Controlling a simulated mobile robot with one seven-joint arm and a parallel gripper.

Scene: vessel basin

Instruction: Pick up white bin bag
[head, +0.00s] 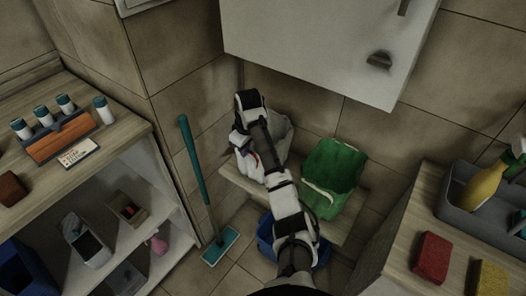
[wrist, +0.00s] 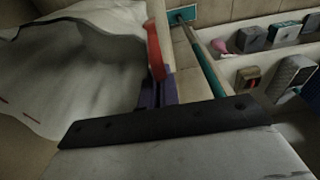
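The white bin bag (head: 279,135) stands on a wooden shelf (head: 232,180), left of a green bag (head: 335,170). My arm crosses in front of the white bag and hides part of it. My gripper (head: 244,148) is at the bag's left side, with purple and red parts showing against it. In the wrist view the white bag (wrist: 75,65) fills the left, its surface folded. A red and purple part (wrist: 155,60) extends beside the bag's right edge. I cannot see both fingertips, or whether they touch or pinch the bag.
A teal mop (head: 194,165) stands left of the shelf; it also shows in the wrist view (wrist: 205,62). A blue bucket (head: 265,235) is under the shelf. A white cabinet (head: 320,45) hangs above. Shelving (head: 110,110) at left and a counter (head: 400,225) at right flank the space.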

